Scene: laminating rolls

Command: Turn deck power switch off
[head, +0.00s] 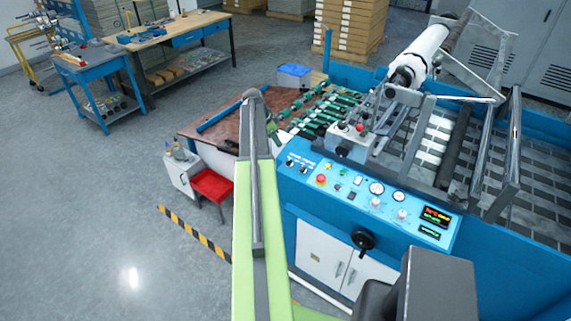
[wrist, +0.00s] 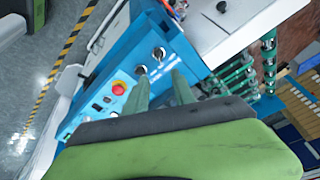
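The blue control panel (head: 345,200) is on the front of the laminating machine. Two dark rotary switches (head: 296,164) sit at its left end; in the wrist view one is at the upper right (wrist: 158,53) and the other at the lower left (wrist: 140,70). Their labels are too small to read, so I cannot tell which is the deck power switch. My gripper (wrist: 158,82) is open and empty, its two greenish fingers apart and pointing toward the switches. In the head view my gripper (head: 274,133) is partly hidden behind my arm, near the panel's left end.
A red emergency button (head: 321,179) is beside the switches; it also shows in the wrist view (wrist: 118,88). Gauges, knobs and lit displays (head: 433,222) continue rightward. A handwheel (head: 363,240) sticks out below. A red stool (head: 211,186) stands left of the machine.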

